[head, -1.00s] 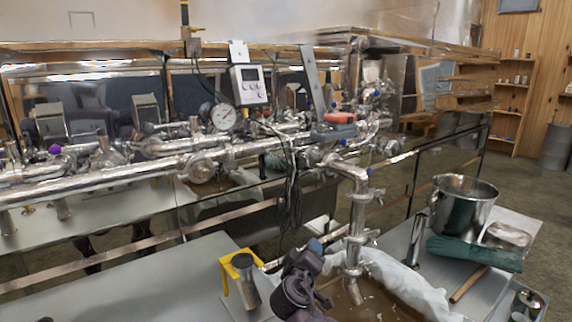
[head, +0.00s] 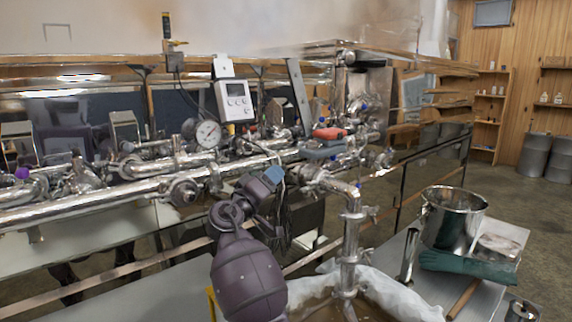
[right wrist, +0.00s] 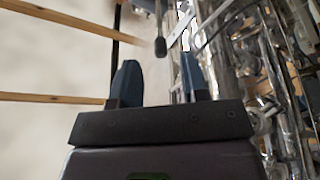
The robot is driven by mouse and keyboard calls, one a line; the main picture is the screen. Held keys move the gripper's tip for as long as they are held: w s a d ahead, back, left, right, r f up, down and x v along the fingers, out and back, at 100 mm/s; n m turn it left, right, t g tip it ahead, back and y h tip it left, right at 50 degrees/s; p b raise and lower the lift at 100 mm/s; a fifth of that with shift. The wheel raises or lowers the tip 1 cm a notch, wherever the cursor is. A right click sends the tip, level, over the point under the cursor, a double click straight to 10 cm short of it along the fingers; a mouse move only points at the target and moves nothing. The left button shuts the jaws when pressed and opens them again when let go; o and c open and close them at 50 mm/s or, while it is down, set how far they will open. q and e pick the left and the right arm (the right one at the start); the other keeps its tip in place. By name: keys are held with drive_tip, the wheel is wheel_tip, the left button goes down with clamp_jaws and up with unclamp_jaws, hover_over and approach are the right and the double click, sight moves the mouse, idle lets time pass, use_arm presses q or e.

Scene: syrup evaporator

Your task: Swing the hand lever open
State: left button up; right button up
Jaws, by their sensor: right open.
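I cannot tell for sure which part is the hand lever. A flat grey bar (head: 299,92) stands tilted above the pipes in the head view, and a red grip (head: 329,133) lies on the pipework to its right. My right gripper (head: 272,174) is in front of the main pipe, left of the vertical outlet pipe, apart from both. In the right wrist view its two blue fingers (right wrist: 160,75) are spread with nothing between them. A dark rod with a rounded end (right wrist: 160,46) shows just beyond the fingertips. My left gripper is out of view.
The steel pipe (head: 115,190) runs across, with a round gauge (head: 208,134) and a white display box (head: 234,100) above it. The outlet pipe (head: 350,240) drops into a cloth-lined vessel. A steel pot (head: 452,217) and green gloves (head: 468,267) are on the right table.

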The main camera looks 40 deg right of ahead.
sight(298, 164)
drive_tip(key=x, duration=0.7)
drive_tip(key=shift+p, duration=0.3)
clamp_jaws()
